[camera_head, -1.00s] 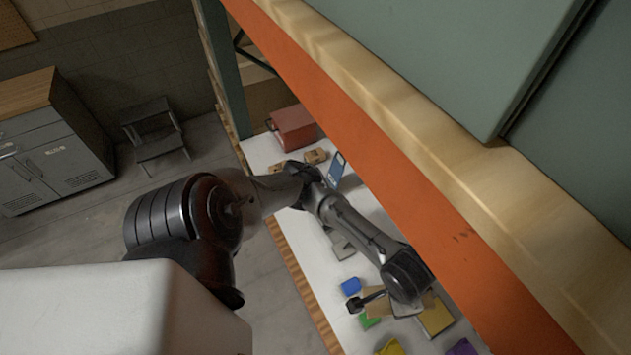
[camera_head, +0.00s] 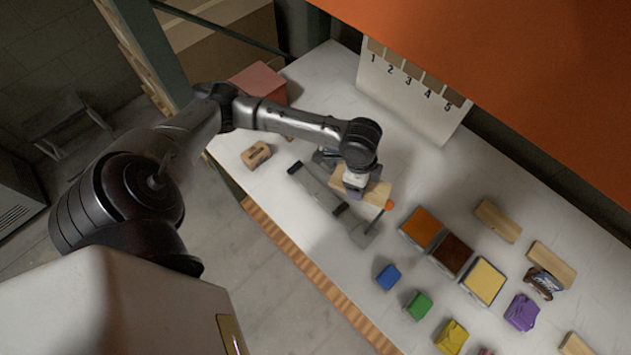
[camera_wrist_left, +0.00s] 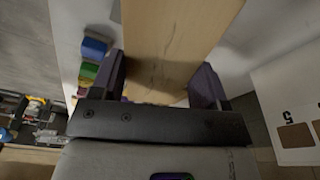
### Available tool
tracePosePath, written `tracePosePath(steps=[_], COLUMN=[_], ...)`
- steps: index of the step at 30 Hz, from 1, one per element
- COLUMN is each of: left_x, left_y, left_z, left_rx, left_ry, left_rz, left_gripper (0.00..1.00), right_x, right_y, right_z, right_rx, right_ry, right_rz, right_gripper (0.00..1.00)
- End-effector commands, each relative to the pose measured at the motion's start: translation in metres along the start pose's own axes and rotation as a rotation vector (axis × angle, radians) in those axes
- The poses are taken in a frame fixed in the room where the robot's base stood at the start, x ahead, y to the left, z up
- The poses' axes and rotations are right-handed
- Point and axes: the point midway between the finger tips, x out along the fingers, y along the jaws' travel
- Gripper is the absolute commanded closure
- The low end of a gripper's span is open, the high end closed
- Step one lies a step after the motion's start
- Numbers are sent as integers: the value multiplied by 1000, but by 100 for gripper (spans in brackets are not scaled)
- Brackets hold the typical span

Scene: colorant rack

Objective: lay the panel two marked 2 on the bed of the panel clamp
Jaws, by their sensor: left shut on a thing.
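A pale wooden panel (camera_head: 376,193) is held by my left gripper (camera_head: 354,183) over or at the panel clamp; I cannot tell whether it touches the bed. In the left wrist view, the panel (camera_wrist_left: 170,45) stands between the two dark fingers (camera_wrist_left: 160,82), which are shut on it. No number shows on its visible face. The panel clamp (camera_head: 318,188) is a grey metal frame with dark end pieces and an orange knob (camera_head: 389,204); the arm and panel hide part of it. My right gripper is not in view.
A white rack board (camera_head: 410,98) numbered 1 to 5 stands at the back. Colour trays (camera_head: 451,255), coloured blocks (camera_head: 418,305) and loose wooden panels (camera_head: 497,221) lie to the right. A small wooden block (camera_head: 256,154) and red box (camera_head: 259,84) are left.

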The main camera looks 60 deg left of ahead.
Motion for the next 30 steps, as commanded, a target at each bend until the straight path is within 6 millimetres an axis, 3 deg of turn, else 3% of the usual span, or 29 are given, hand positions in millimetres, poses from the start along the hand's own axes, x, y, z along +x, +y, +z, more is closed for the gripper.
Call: tracePosePath(steps=[1,3,12,17,24,30], left_x=[18,27,46,54,75,90], left_y=[-10,-20,-46,-45,-30,-22], left_z=[6,12,27,47,99,132], left_rx=[51,127,320,345,347,348], left_ry=[0,-2,-1,-5,-8,-5], left_rz=[5,17,47,54,55,53], left_gripper=[57,57,57,57,57,57], right_x=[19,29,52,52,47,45], right_y=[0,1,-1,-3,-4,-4], right_z=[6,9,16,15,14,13], right_rx=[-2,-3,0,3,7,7], right_ry=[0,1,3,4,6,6], right_rz=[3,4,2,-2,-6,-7], right_gripper=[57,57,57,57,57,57])
